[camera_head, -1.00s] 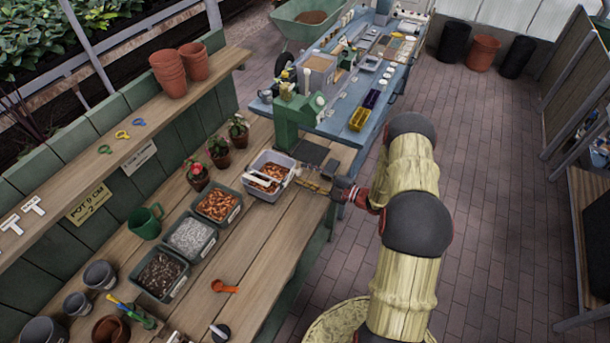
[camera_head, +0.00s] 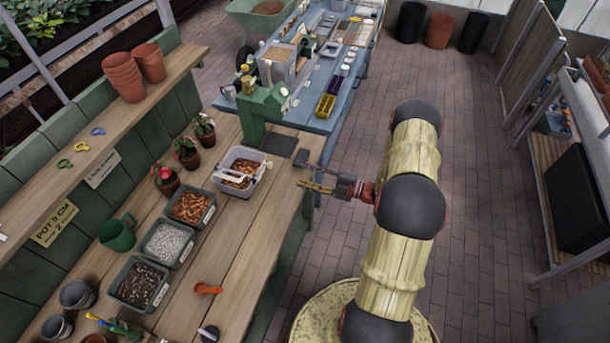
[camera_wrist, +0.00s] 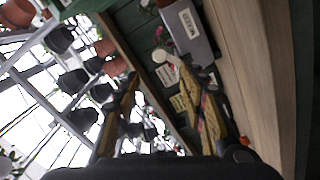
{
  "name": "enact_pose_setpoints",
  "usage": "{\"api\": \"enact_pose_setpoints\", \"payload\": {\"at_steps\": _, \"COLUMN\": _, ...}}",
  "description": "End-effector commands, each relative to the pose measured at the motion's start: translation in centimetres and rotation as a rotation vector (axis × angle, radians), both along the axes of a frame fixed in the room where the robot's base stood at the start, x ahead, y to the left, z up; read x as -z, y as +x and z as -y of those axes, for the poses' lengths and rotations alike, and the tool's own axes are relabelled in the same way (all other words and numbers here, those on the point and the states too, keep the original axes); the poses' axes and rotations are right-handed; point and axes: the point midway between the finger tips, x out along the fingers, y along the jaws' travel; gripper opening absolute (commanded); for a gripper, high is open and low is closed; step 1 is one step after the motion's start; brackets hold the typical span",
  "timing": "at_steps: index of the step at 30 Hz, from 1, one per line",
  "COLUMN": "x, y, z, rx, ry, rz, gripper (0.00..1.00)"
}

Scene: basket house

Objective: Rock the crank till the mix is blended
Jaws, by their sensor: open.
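A clear-grey tub (camera_head: 228,187) with brown mix stands on the wooden bench, beside the green machine (camera_head: 263,105). A pale bar (camera_head: 259,174) lies over the tub; whether it is the crank is too small to tell. My gripper (camera_head: 303,173) is to the right of the tub, over the bench's right edge, apart from it and empty. In the wrist view my gripper (camera_wrist: 162,112) shows two spread fingers. A grey labelled tub (camera_wrist: 190,35) is at the top there, with a white round knob (camera_wrist: 159,55) beside it.
Bins of bark (camera_head: 190,207), white grit (camera_head: 167,243) and dark soil (camera_head: 141,284) line the bench, with potted plants (camera_head: 186,150) behind. An orange scoop (camera_head: 208,289) lies in front. A blue table (camera_head: 310,95) adjoins the far end. Brick floor is free at right.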

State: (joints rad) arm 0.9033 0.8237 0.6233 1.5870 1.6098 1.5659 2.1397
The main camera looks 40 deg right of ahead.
Motion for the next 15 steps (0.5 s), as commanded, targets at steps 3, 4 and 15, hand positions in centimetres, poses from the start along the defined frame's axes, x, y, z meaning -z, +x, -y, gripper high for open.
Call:
{"api": "enact_pose_setpoints", "payload": {"at_steps": 3, "x": 0.2, "y": 0.0, "z": -0.1, "rx": -0.001, "ry": 0.000, "rz": 0.000, "gripper": 0.40}}
{"api": "enact_pose_setpoints", "payload": {"at_steps": 4, "x": 0.4, "y": 0.1, "z": -0.1, "rx": -0.002, "ry": -0.001, "rz": 0.001, "gripper": 0.40}}
{"api": "enact_pose_setpoints", "payload": {"at_steps": 15, "x": 1.5, "y": 3.1, "z": -2.1, "rx": -0.054, "ry": -0.138, "rz": 0.113, "gripper": 0.40}}
